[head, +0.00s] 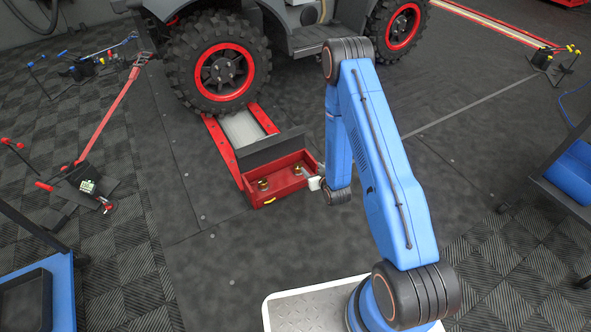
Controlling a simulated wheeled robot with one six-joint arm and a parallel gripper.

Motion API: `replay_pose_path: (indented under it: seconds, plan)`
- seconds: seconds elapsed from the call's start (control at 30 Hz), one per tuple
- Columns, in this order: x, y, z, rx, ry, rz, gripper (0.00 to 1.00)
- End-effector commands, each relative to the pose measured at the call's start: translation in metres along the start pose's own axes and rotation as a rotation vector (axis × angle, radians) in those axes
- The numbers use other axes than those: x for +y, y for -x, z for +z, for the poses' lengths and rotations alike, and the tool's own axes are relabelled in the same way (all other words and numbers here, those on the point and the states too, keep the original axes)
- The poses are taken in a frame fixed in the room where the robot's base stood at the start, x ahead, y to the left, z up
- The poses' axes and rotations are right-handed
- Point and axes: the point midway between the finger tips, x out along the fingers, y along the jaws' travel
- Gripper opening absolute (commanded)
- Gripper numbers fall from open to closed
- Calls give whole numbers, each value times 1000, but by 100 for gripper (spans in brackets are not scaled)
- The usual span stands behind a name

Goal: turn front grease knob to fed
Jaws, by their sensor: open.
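A red open box (272,199) sits on the floor at the end of the red-railed roller bed, with a dark lid or plate tilted behind it. Two small brass knobs show in it: a left knob (263,185) and a right knob (298,170). I cannot tell which is the front grease knob, and their pointer marks are too small to read. My gripper (309,175) is at the box's right end, close to the right knob. It is open; whether its fingers touch the knob or the box cannot be told.
A vehicle with a big knobbly tyre (218,63) stands on the roller bed behind. A red strap (110,107) runs to a floor anchor at left. A blue cart (40,285) stands at lower left, another at the right edge. The floor before the box is clear.

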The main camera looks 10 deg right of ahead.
Motion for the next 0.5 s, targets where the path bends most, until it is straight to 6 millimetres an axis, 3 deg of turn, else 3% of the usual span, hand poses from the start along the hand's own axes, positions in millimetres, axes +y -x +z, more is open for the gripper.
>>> replay_pose_path:
  seconds: [0.03,0.2,0.5]
  plan:
    - [-2,0,16,5,-3,-2,56]
    - [-6,1,44,39,-9,-6,56]
    - [-8,-3,56,59,-12,-8,56]
